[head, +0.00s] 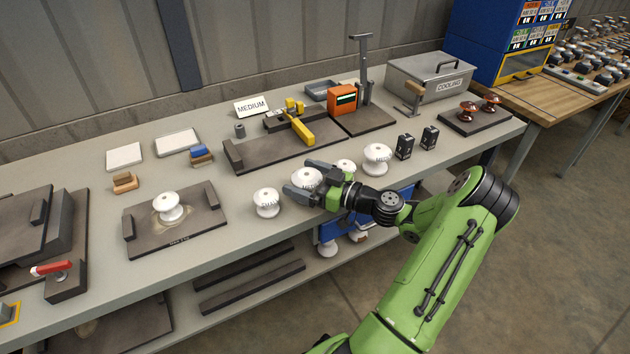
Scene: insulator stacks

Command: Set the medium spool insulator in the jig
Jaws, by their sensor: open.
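Several white spool insulators stand in a row along the front of the bench. One (305,177) is between the fingers of my open gripper (299,176); its print is partly covered and hard to read, so I cannot be sure it is the medium one. I cannot tell whether the fingers touch it. A smaller-looking insulator (267,203) stands to its left. Another (345,166) is partly hidden behind my gripper, and a larger one (377,158) stands to the right. A dark jig base (250,155) with a yellow clamp (298,125) lies behind them, near a "MEDIUM" sign (252,107).
A dark plate (200,222) at the left bears a white insulator (169,206). An orange device (342,99) and post stand right of the jig. Two black boxes (405,146) (429,137) stand right of the row.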

